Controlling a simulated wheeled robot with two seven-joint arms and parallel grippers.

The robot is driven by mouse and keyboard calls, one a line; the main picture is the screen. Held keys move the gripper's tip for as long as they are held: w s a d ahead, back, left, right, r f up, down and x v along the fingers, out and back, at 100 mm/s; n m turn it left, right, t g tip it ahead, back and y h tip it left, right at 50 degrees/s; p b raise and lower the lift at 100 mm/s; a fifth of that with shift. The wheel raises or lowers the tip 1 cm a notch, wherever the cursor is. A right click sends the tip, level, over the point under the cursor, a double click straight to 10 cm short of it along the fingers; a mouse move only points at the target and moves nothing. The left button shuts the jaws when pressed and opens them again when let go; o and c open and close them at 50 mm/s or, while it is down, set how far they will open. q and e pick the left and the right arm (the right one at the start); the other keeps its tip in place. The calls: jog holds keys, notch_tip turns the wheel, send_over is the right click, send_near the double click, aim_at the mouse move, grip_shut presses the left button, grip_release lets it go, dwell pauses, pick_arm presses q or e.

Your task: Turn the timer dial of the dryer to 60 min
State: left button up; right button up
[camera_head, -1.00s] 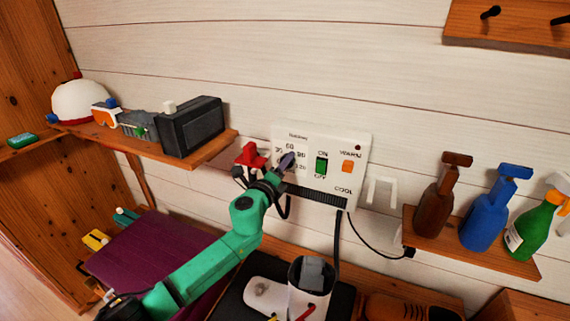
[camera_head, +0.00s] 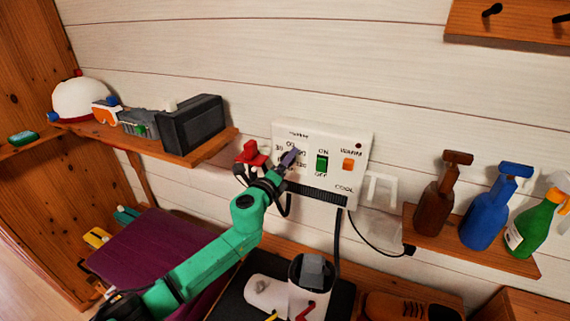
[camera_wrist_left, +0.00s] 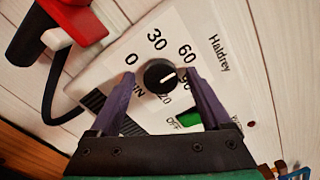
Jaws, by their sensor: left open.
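The dryer (camera_head: 334,136) is a white wall panel with a timer dial marked 0, 30, 60, 90 and 120. In the left wrist view the dial (camera_wrist_left: 160,75) is a round black knob. Its white mark points right and slightly up, between 60 and 90. My left gripper (camera_wrist_left: 160,75) is open, with one purple finger on each side of the knob and gaps showing between. In the head view the left gripper (camera_head: 288,158) covers the dial and part of its numbers. My right gripper is not in view.
Beside the dial are a green ON/OFF switch (camera_head: 322,164) and an orange WARM/COOL switch (camera_head: 348,165). A red and black object (camera_head: 251,154) hangs left of the dryer. A shelf (camera_head: 208,150) is to the left, and spray bottles (camera_head: 483,212) stand on a shelf to the right.

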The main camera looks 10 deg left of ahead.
pick_arm(q)
jog(key=shift+s, duration=0.1)
jog(key=s+a+b, duration=0.2)
jog(key=s, duration=1.2)
jog(key=shift+a, duration=0.4)
jog(key=shift+s, duration=0.1)
